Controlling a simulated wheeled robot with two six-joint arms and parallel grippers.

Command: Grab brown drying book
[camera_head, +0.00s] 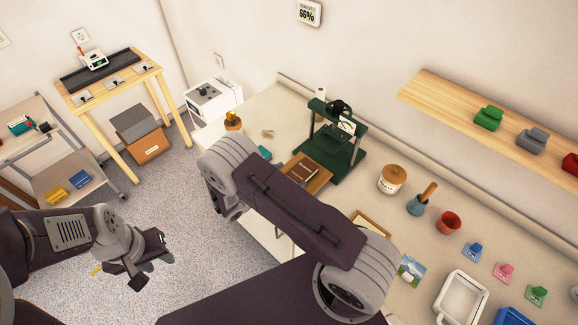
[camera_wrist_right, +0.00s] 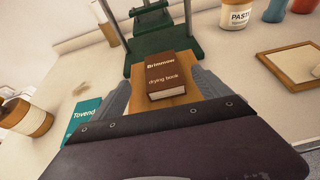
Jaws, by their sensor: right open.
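The brown book (camera_wrist_right: 172,75), labelled "Brimmow drying book", lies on a wooden board (camera_wrist_right: 165,103) in the right wrist view. It also shows in the head view (camera_head: 304,172), partly behind my right arm. My right gripper (camera_wrist_right: 163,86) is open, with one grey finger on each side of the book. Whether the fingers touch it cannot be told.
A green press (camera_head: 336,140) stands just behind the book. A teal book labelled "Tovend" (camera_wrist_right: 86,118) lies left of my right gripper. A paste jar (camera_head: 391,180) and a wooden frame (camera_wrist_right: 290,62) are to the right. Bare counter lies between them.

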